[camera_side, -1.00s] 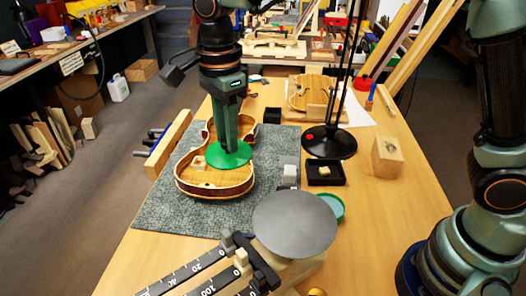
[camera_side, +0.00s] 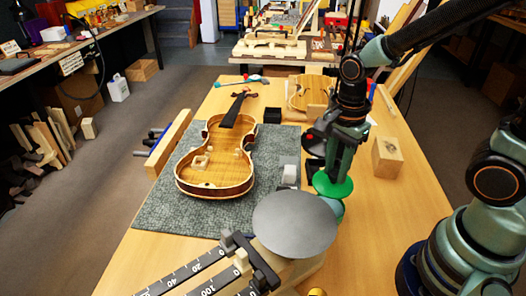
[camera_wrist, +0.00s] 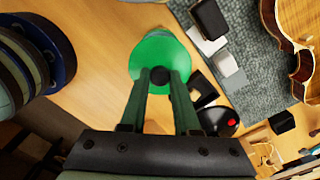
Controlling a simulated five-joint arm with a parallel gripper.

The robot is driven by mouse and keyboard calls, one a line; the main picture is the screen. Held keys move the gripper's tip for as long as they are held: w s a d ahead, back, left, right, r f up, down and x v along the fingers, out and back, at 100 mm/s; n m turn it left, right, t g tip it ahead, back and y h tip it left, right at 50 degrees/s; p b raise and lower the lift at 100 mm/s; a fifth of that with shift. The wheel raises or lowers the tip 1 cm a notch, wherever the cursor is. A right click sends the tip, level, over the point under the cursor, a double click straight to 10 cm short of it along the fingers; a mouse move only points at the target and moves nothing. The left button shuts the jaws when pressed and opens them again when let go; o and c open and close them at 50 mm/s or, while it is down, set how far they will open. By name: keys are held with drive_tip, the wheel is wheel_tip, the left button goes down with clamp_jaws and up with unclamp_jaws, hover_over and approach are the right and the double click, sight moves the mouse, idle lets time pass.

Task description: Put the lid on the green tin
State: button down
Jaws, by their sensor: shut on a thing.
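The green lid (camera_side: 333,187) is a flat round disc. My gripper (camera_side: 330,172) is shut on the lid and holds it roughly level. In the wrist view the fingers (camera_wrist: 160,77) close on the lid's dark central knob, with the green disc (camera_wrist: 155,52) spreading below them. The green tin (camera_side: 338,208) shows as a small pale teal part just under the lid's lower right side. The lid and the scale pan hide most of it. I cannot tell whether the lid touches the tin's rim.
The scale's round grey pan (camera_side: 295,225) stands close in front of the tin. An open violin body (camera_side: 215,160) lies on the grey mat (camera_side: 160,215) to the left. A wooden block (camera_side: 387,157) stands to the right.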

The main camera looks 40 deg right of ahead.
sight(333, 182)
drive_tip(key=shift+f, duration=3.1)
drive_tip(key=shift+f, duration=0.2)
drive_tip(key=c, duration=0.6)
unclamp_jaws()
drive_tip(key=shift+o, duration=0.5)
drive_tip(key=o, duration=0.4)
drive_tip(key=shift+r, duration=0.1)
drive_tip(key=shift+r, duration=3.45)
